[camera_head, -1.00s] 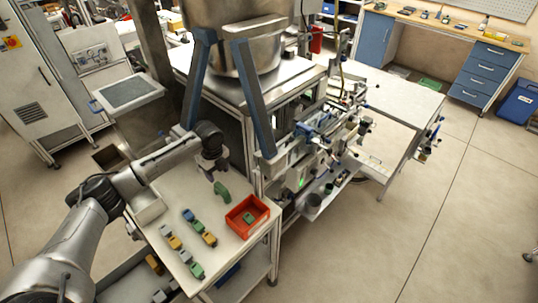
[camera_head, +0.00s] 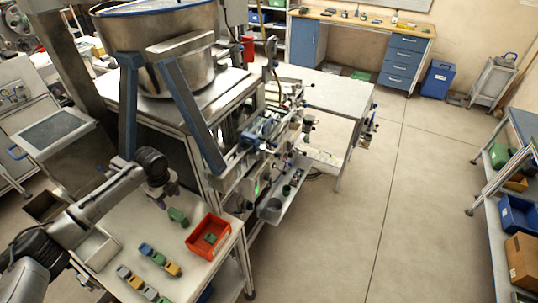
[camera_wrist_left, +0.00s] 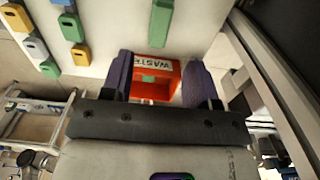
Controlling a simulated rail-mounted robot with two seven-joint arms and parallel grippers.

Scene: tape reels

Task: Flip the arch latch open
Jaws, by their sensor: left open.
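No part that I can surely name as the arch latch shows. The machine front (camera_head: 255,160), with its many small fittings, is too small to make out. A green arch-shaped piece (camera_head: 178,215) stands on the white table beside the red bin; it also shows at the top of the left wrist view (camera_wrist_left: 160,22). My left gripper (camera_head: 160,202) is above the table, just left of this piece. In the left wrist view its two purple fingers (camera_wrist_left: 157,62) are apart, with nothing held between them. The red bin lies beyond them. My right gripper is out of view.
The red bin (camera_head: 208,238), marked WASTE, holds a green piece. Several small coloured blocks (camera_head: 160,259) lie in rows on the table. A large steel bowl (camera_head: 165,50) on blue-grey legs stands behind. The floor (camera_head: 370,215) at right is clear.

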